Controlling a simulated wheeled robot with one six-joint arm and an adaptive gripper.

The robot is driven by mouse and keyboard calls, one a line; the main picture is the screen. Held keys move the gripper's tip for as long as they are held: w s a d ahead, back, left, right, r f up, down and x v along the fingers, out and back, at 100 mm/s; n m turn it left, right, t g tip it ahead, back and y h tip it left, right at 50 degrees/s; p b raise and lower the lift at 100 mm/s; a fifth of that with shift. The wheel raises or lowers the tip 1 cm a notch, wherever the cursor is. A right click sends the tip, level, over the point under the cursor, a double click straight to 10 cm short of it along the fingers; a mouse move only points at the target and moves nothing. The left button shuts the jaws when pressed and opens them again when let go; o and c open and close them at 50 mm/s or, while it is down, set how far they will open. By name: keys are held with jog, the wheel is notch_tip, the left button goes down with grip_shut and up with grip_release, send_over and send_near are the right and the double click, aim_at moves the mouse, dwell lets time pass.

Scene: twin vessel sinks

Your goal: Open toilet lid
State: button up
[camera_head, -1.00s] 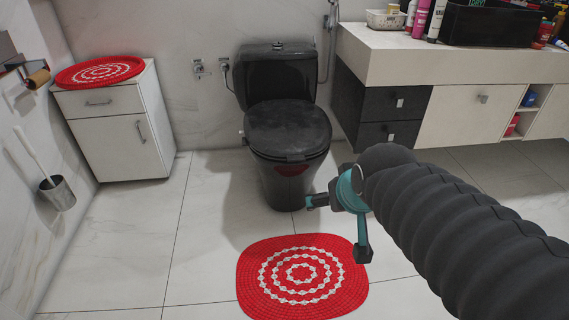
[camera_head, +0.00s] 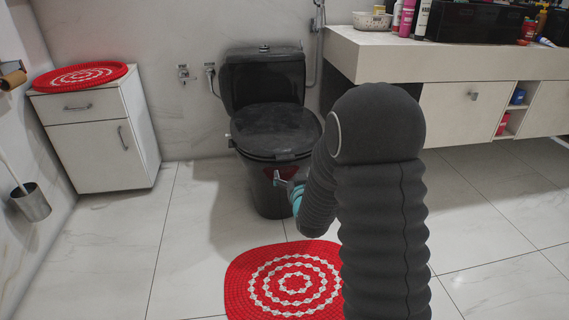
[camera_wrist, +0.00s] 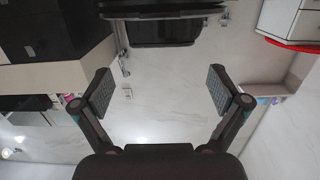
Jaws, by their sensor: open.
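The black toilet (camera_head: 262,90) stands against the back wall. Its lid (camera_head: 277,130) lies flat and closed on the bowl. My gripper (camera_head: 280,181) is at the front of the bowl, below the lid's front edge; in this view it looks small and partly hidden by my arm. I cannot tell whether it touches the bowl. In the wrist view, which looks upside down, my gripper (camera_wrist: 161,92) has its two fingers wide apart with nothing between them. Black toilet parts (camera_wrist: 165,32) show at the top of that view, beyond the fingers.
A red and white rug (camera_head: 260,290) lies on the floor before the toilet. A white cabinet (camera_head: 105,150) with a red mat (camera_head: 80,77) stands at left, a toilet brush holder (camera_head: 32,203) near it. A counter (camera_head: 440,62) juts out at right. Tiled floor (camera_head: 190,250) is clear at left.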

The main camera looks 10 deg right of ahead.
jog(key=t, duration=0.1)
send_near(286, 160)
jog(key=w+b, duration=0.1)
jog(key=w, duration=1)
jog(key=shift+w+f, duration=0.15)
